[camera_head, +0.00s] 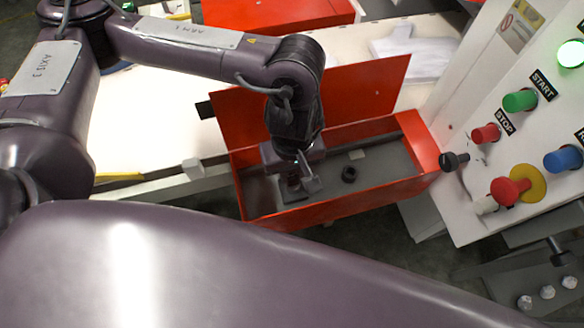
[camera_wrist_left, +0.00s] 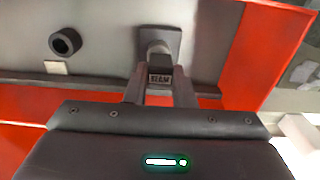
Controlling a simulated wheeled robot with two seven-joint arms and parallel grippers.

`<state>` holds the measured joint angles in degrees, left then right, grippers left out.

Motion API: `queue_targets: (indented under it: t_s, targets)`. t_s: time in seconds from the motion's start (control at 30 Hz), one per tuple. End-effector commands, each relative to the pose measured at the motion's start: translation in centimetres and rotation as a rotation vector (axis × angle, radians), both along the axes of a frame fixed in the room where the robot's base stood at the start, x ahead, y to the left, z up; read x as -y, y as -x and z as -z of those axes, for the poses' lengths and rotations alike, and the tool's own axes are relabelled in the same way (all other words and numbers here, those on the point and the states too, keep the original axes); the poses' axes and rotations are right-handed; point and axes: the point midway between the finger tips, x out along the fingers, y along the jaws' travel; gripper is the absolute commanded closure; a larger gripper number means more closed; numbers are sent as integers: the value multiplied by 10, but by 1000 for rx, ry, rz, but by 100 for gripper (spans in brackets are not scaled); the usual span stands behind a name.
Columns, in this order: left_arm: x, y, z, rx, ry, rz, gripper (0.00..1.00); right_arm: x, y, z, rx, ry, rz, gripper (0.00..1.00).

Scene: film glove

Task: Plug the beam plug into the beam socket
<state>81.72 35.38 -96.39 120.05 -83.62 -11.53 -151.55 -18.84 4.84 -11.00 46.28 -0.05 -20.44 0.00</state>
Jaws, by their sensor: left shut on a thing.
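My left gripper (camera_head: 303,182) reaches down into an open red box (camera_head: 335,208) in the head view. In the left wrist view the left gripper's fingers (camera_wrist_left: 159,88) are shut on a small dark block with a light label, the beam plug (camera_wrist_left: 160,77). A grey square plate (camera_wrist_left: 171,38) with a dark raised part lies just beyond the plug on the box floor. It may be the beam socket, but I cannot read any label on it. I cannot tell whether plug and plate touch. My right gripper is out of view.
A black ring (camera_head: 349,174) and a small pale square (camera_head: 357,154) are on the box floor. The raised red lid (camera_head: 370,95) stands behind. A white control panel (camera_head: 470,190) with coloured buttons is at the right. The box's right half has free floor.

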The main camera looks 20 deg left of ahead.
Motion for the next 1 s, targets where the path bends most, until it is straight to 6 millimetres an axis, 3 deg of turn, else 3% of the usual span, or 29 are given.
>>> queue_targets:
  t_s: [0.4, 0.43, 0.6, 1.0]
  targets:
    - [-1, 1, 14, -6, -5, 1, 99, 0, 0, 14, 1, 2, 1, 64]
    - [-2, 2, 14, -6, -6, 1, 76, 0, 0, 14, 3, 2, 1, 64]
    - [-1, 1, 15, -4, -4, 1, 54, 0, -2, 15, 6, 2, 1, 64]
    - [0, 0, 14, -1, -2, 0, 52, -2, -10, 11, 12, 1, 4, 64]
